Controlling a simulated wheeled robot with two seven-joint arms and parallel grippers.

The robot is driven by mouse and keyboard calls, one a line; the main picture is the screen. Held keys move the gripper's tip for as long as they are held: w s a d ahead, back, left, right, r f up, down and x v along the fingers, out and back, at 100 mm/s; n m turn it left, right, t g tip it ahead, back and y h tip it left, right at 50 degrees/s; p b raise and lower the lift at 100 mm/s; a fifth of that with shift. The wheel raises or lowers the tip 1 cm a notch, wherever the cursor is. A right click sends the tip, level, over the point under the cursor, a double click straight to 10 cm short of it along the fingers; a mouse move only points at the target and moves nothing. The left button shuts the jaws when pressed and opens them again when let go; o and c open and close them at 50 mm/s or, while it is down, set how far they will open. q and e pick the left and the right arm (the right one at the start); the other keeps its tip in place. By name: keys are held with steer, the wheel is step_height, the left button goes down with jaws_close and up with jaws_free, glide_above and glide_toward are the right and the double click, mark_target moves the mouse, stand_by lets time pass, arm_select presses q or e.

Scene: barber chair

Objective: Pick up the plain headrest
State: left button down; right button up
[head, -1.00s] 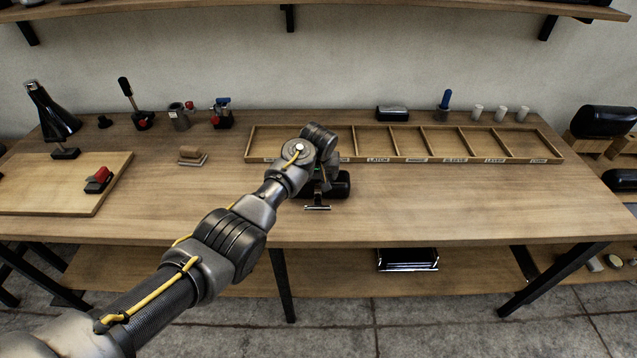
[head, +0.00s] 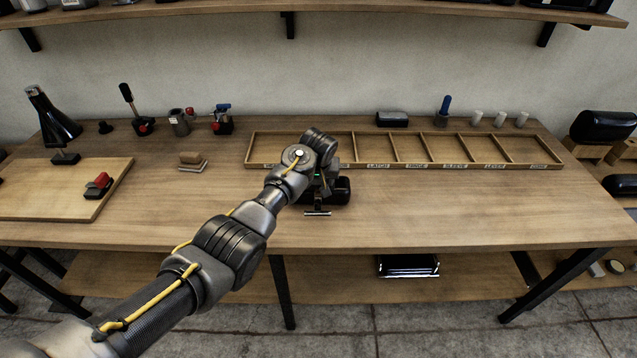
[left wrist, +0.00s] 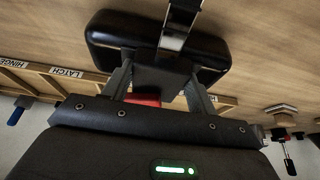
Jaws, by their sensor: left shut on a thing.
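The headrest is a black padded cushion with a flat metal post. In the head view the cushion (head: 341,190) shows partly behind my left wrist, at the bench's middle near the front, with the post's end (head: 317,213) toward the front edge. My left gripper (head: 318,193) is over it; its fingers are mostly hidden there. In the left wrist view the cushion (left wrist: 105,38) and post (left wrist: 180,22) show clearly. My left gripper (left wrist: 160,80) is shut on the dark block at the cushion's middle, one finger on each side. I cannot tell whether the headrest touches the bench.
A labelled, divided wooden tray (head: 430,166) lies just behind the headrest. A wooden board (head: 60,190) with a red-topped tool (head: 98,185) is at the left. Other black cushions (head: 603,125) stand at the far right. The bench right of the headrest is clear.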

arm_select(q)
step_height(320, 180, up, 3)
steer(key=shift+w+d+r, duration=0.1)
steer(key=s+r+p, duration=0.2)
steer(key=s+r, duration=0.7)
steer(key=s, duration=0.5)
steer(key=shift+r, duration=0.4)
steer(key=shift+s, duration=0.1)
